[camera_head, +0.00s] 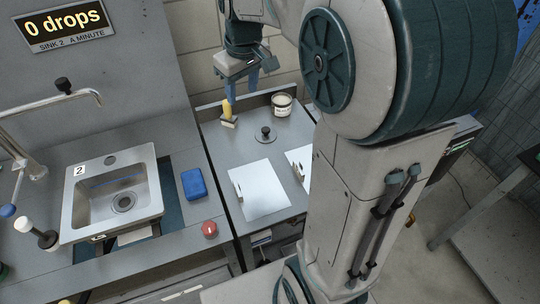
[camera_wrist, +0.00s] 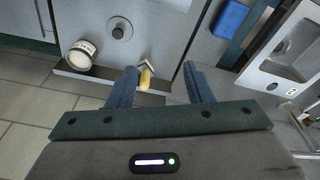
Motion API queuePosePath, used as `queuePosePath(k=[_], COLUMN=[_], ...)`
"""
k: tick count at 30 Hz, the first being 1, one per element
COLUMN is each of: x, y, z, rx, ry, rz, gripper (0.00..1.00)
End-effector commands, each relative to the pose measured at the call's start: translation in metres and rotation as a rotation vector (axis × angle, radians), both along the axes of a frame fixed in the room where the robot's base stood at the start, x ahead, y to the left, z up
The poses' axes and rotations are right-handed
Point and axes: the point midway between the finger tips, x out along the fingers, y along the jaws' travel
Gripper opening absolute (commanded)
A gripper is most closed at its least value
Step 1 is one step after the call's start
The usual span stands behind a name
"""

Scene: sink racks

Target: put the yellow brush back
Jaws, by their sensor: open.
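The yellow brush (camera_head: 227,109) stands about upright near the back edge of the grey counter right of the sink unit, with a small pale piece at its foot. I cannot tell whether that piece is its head or a holder. My gripper (camera_head: 243,90) is open and empty, pointing down just above and right of the brush. In the wrist view the brush (camera_wrist: 147,78) shows between the two blue fingers (camera_wrist: 160,72), closer to the left one and apart from the right one. No contact is clear.
A white labelled jar (camera_head: 282,104) and a black-knobbed lid (camera_head: 265,134) stand right of the brush. White sheets (camera_head: 260,190) lie in front. Left are a blue sponge (camera_head: 194,184), a red knob (camera_head: 210,229), the sink (camera_head: 75,228) and its faucet (camera_head: 50,106). A wall rises behind.

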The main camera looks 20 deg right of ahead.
Motion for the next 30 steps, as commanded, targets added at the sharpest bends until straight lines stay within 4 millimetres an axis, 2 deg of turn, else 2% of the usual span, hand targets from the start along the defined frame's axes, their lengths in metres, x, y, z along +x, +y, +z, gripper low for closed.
queuePosePath(k=[1,9,15,21,30], x=[-0.019,-0.109,-0.160,-0.183,-0.185], y=[0.000,0.004,0.005,0.007,0.007], z=[0.003,-0.007,-0.026,-0.038,-0.039], rx=[0.004,0.028,0.041,0.046,0.047], ry=[-0.015,-0.079,-0.119,-0.137,-0.138], rz=[-0.030,-0.197,-0.301,-0.349,-0.355], gripper=[0.46,0.46,0.46,0.46,0.46])
